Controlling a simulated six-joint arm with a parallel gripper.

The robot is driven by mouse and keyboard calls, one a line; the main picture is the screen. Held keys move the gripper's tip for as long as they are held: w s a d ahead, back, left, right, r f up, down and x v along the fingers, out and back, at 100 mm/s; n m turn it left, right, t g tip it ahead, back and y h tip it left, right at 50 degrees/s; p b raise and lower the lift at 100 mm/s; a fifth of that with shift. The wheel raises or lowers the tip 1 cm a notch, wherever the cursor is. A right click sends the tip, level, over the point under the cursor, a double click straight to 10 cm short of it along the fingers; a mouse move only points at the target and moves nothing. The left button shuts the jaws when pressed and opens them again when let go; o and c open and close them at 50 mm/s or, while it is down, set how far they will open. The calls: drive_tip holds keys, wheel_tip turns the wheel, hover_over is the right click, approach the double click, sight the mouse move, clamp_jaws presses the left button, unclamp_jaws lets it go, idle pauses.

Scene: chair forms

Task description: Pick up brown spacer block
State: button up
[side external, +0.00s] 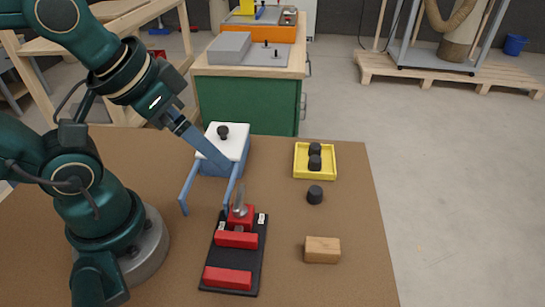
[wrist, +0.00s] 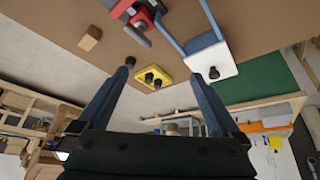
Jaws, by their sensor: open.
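The brown spacer block (side external: 321,250) lies on the brown tabletop at the right front, apart from other things. It also shows in the wrist view (wrist: 90,38), at upper left, beyond my left finger. My gripper (side external: 222,162) is above the table near the white-topped box, well to the left of and behind the block in the side view. In the wrist view my gripper (wrist: 159,77) has its two blue fingers spread wide with nothing between them.
The table around the block is clear.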

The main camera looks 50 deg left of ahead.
drive_tip(key=w+d+r+n, duration=0.2)
drive_tip(key=w+r+n, duration=0.2)
drive_tip(key=w+n, duration=0.15)
drive_tip(key=n+g, duration=0.4)
drive_tip(key=g, duration=0.1)
hover_over(323, 245)
drive_tip(key=w+a, duration=0.2)
wheel_tip(323, 245, down, 10)
drive_tip(key=shift+m+g, duration=0.3)
drive_tip(key=shift+m, duration=0.15)
drive_tip(key=f, duration=0.1)
drive_tip(key=s+d+f, duration=0.1)
drive_tip(key=f, duration=0.1)
drive_tip(key=s+d+f, duration=0.1)
drive_tip(key=f, duration=0.1)
wheel_tip(323, 245, down, 3)
drive_tip(key=shift+f, duration=0.7)
